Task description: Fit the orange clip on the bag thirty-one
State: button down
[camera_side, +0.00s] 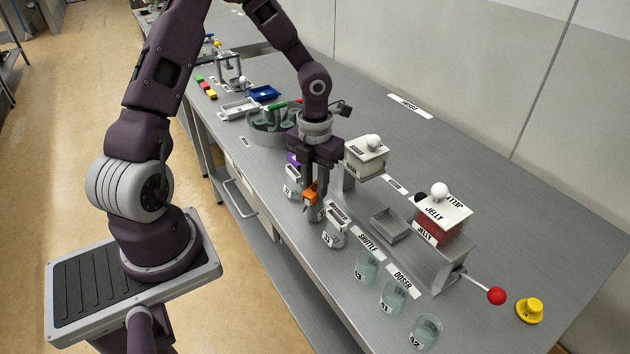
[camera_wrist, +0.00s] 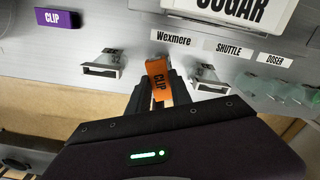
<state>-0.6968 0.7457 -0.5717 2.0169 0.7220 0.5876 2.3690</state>
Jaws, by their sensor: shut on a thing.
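The orange clip (camera_side: 311,192) is held between the fingers of my gripper (camera_side: 310,203), which is shut on it. One bag (camera_side: 292,183) stands on the left of the gripper and another (camera_side: 335,232) on the right. A pale bag (camera_side: 316,214) shows partly below the fingers, mostly hidden. Its number cannot be read, and whether the clip touches it cannot be told. In the wrist view, bags flank the clip at left (camera_wrist: 103,65) and right (camera_wrist: 206,78).
A purple clip (camera_wrist: 58,18) lies behind the left bag. The sugar box (camera_side: 366,158) stands behind my gripper, the jelly dispenser (camera_side: 440,218) with its red-knobbed lever at right. Several glass jars (camera_side: 393,296) stand near the front edge. A round holder (camera_side: 268,125) is at left.

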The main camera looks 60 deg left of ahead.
jog(key=shift+f, duration=0.15)
dwell(0.5)
jog(key=c, duration=1.1)
grip_release()
jog(key=shift+o, duration=0.3)
jog(key=o, duration=0.4)
jog(key=shift+o, duration=0.2)
jog(key=shift+r, duration=3)
